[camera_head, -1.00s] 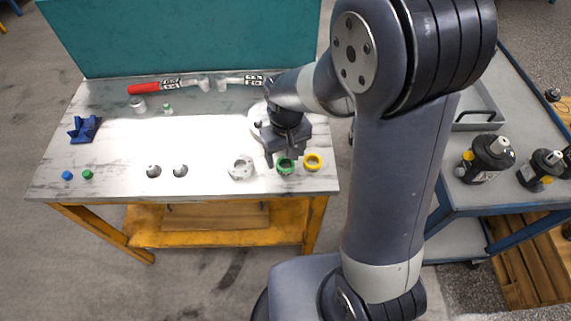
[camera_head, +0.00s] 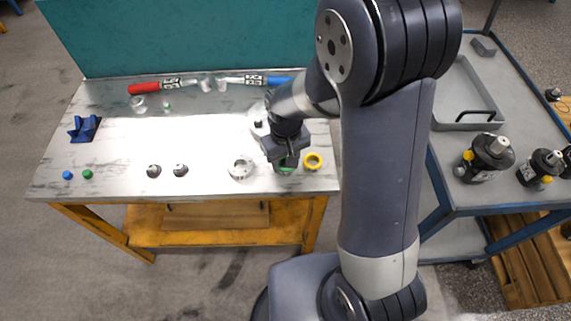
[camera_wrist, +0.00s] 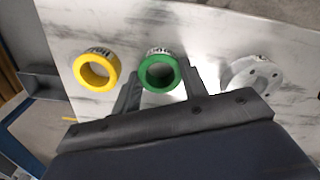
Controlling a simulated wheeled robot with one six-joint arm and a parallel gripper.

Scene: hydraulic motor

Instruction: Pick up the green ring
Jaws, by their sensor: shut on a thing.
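The green ring (camera_head: 286,170) is at the front right of the white table, partly hidden by my gripper in the head view. In the wrist view the green ring (camera_wrist: 160,73) sits between the two fingers of my gripper (camera_wrist: 161,82), with one finger against each side. My gripper (camera_head: 287,164) points down and is shut on the ring. I cannot tell whether the ring is off the table top.
A yellow ring (camera_head: 313,161) lies just right of the green one, and a grey-white flanged part (camera_head: 241,168) lies to the left. Two small grey knobs (camera_head: 153,171) are further left. A cart with black motors (camera_head: 487,157) stands at the right.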

